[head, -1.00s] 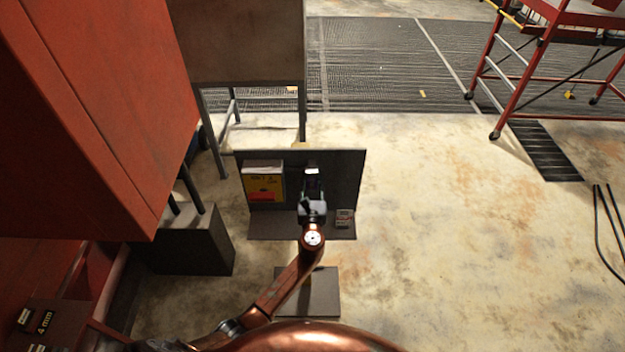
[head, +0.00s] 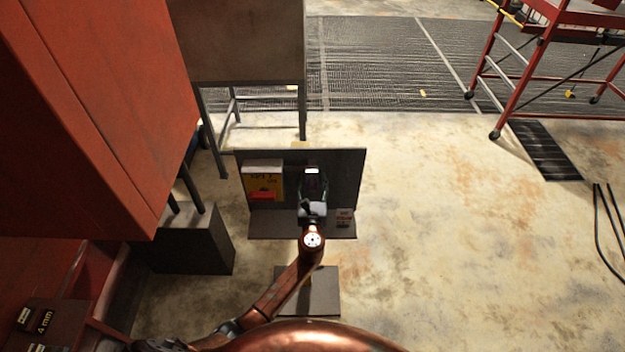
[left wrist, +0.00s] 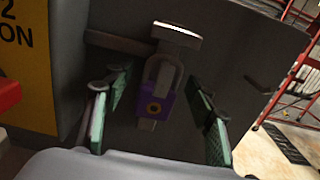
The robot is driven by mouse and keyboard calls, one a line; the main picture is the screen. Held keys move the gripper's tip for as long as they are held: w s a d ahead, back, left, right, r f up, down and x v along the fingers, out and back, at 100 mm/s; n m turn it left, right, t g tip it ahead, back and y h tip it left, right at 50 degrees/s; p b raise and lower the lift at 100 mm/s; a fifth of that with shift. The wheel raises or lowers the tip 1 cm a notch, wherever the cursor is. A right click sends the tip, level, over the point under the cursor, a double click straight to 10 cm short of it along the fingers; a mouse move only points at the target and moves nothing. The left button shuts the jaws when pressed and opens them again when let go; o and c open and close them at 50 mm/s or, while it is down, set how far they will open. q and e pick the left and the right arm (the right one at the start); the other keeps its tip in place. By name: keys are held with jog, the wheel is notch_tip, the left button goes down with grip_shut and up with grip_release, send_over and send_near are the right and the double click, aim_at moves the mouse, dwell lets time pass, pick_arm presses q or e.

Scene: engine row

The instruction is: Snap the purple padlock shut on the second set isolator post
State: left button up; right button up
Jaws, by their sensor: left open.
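The purple padlock (left wrist: 158,101) is in the left wrist view, with its grey shackle up at the isolator post (left wrist: 176,36), which has a pale, wide end. I cannot tell whether the shackle is fully shut. In the head view the post's bright end (head: 312,171) shows just beyond my left gripper (head: 313,186). My left gripper is open; its green-padded fingers (left wrist: 163,120) stand apart on either side of the padlock, with gaps on both sides. My right gripper is not in view.
A dark upright panel (head: 345,180) on a base plate carries a yellow sign (head: 263,183) left of the post. A red cabinet (head: 100,110) looms at left.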

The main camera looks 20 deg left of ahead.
pick_arm(q)
jog(key=v, duration=1.1)
jog(key=shift+s, duration=0.15)
jog(key=shift+r, duration=0.1)
